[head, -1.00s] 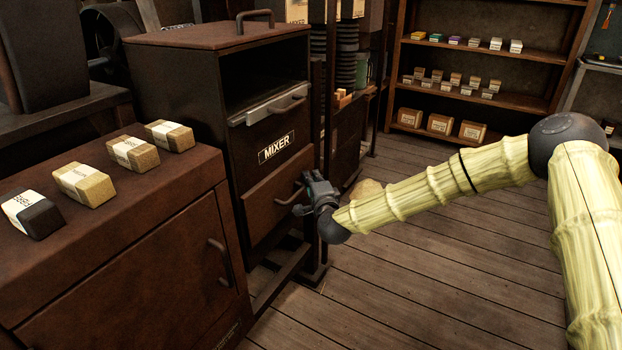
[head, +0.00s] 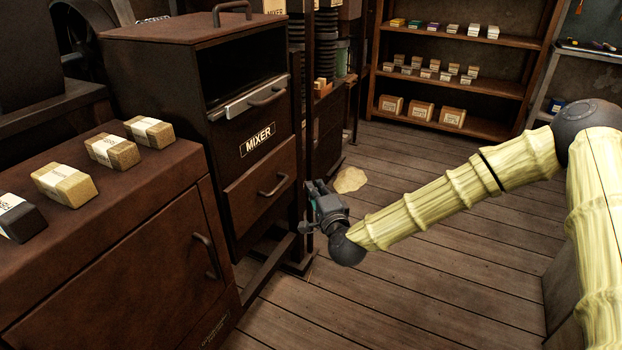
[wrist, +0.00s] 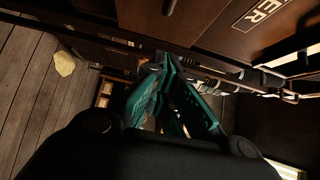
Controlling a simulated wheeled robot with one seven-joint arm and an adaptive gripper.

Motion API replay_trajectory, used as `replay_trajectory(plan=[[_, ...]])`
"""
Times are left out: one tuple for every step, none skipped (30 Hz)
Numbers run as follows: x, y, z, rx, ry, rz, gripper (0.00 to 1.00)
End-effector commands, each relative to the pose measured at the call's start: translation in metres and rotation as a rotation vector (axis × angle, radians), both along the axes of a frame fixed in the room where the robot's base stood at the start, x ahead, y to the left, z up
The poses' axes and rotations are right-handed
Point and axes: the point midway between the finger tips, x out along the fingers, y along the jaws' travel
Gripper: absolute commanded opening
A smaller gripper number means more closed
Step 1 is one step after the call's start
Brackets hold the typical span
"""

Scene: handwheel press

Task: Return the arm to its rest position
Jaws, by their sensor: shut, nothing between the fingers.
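My gripper (head: 316,203) is at the end of my bamboo-like arm, which reaches in from the right in the head view. It is to the right of the mixer's lower drawer and apart from the drawer handle (head: 275,185). In the wrist view my gripper's teal fingers (wrist: 158,70) come together at their tips with nothing between them. The mixer (head: 258,139) is a dark brown cabinet with a white-lettered label. Its upper opening is dark inside, and its lower drawer (head: 258,197) looks shut.
A brown cabinet (head: 120,260) with several wrapped blocks on top stands at the left. A pale lump (head: 350,180) lies on the plank floor (head: 440,230) beyond my gripper. A shelf (head: 450,85) with small boxes stands at the back. The floor below my arm is clear.

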Motion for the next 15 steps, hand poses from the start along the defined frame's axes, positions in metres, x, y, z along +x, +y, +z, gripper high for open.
replay_trajectory(plan=[[-0.005,-0.001,0.001,0.000,0.000,0.000,0.00],[-0.007,-0.002,0.001,0.000,0.000,0.000,0.00],[-0.009,-0.003,0.000,0.000,0.000,0.000,0.00],[-0.011,-0.003,0.000,0.000,0.001,0.000,0.00],[-0.012,-0.003,-0.001,-0.002,0.003,0.001,0.00],[-0.015,-0.003,-0.004,-0.008,0.007,0.004,0.00],[-0.017,-0.002,-0.008,-0.017,0.014,0.008,0.00],[-0.021,-0.001,-0.014,-0.029,0.023,0.014,0.00],[-0.026,0.001,-0.024,-0.050,0.041,0.026,0.00],[-0.032,0.004,-0.034,-0.072,0.056,0.038,0.00],[-0.038,0.006,-0.045,-0.096,0.075,0.050,0.00],[-0.048,0.009,-0.062,-0.134,0.103,0.071,0.00],[-0.057,0.010,-0.076,-0.165,0.128,0.088,0.00],[-0.066,0.012,-0.090,-0.199,0.151,0.106,0.00],[-0.080,0.014,-0.109,-0.244,0.185,0.133,0.00]])
